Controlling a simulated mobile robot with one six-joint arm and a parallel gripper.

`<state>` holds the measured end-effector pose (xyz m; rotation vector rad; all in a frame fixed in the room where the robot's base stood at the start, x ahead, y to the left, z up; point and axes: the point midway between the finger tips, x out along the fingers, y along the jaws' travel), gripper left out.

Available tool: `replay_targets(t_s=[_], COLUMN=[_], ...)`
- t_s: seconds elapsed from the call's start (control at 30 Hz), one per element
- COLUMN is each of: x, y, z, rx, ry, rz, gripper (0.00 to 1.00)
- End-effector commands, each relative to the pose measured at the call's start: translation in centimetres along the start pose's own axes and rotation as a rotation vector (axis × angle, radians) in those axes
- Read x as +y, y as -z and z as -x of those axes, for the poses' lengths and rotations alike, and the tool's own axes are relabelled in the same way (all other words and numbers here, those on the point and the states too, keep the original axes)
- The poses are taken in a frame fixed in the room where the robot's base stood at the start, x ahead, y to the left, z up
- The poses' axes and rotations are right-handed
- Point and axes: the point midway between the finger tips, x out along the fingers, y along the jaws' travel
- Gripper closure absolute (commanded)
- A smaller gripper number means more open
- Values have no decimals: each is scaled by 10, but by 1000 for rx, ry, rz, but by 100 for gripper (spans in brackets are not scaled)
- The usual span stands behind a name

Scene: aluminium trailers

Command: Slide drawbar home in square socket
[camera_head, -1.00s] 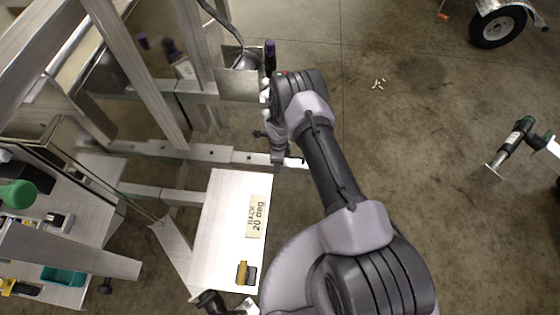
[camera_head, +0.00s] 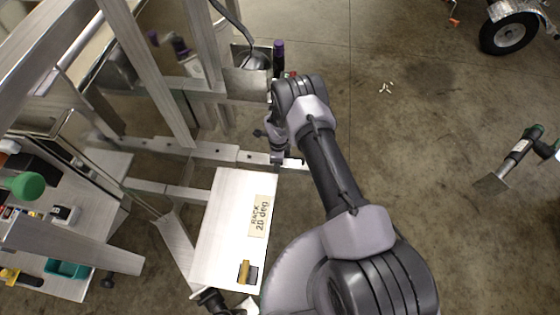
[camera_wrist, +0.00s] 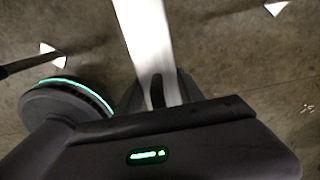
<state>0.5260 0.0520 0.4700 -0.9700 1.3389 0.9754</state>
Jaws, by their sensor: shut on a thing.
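A pale aluminium bar (camera_head: 212,151), which appears to be the drawbar, runs left to right beyond the white rack panel, with its right end on my gripper's side. My gripper (camera_head: 279,159) is shut on it near that right end. In the wrist view the bar (camera_wrist: 147,35) runs from the top edge down between my fingers (camera_wrist: 160,92). I cannot make out the square socket's mouth or how deep the bar sits, as frame members and low resolution hide it.
The white rack panel (camera_head: 226,235) marked "RACK 20 deg" stands close in front. Aluminium uprights (camera_head: 150,80) and a tool shelf (camera_head: 75,230) fill the left. A grey plate (camera_head: 246,84) is beyond my wrist. Open concrete floor (camera_head: 420,130) lies right; a trailer wheel (camera_head: 507,35) stands far right.

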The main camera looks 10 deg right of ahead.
Motion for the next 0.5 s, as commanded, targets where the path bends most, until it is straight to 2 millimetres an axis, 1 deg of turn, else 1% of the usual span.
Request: replay_targets(t_s=[0.5], x=[-2], y=[-11], z=[1], rx=[-1], ry=[3], rz=[0], gripper=[100])
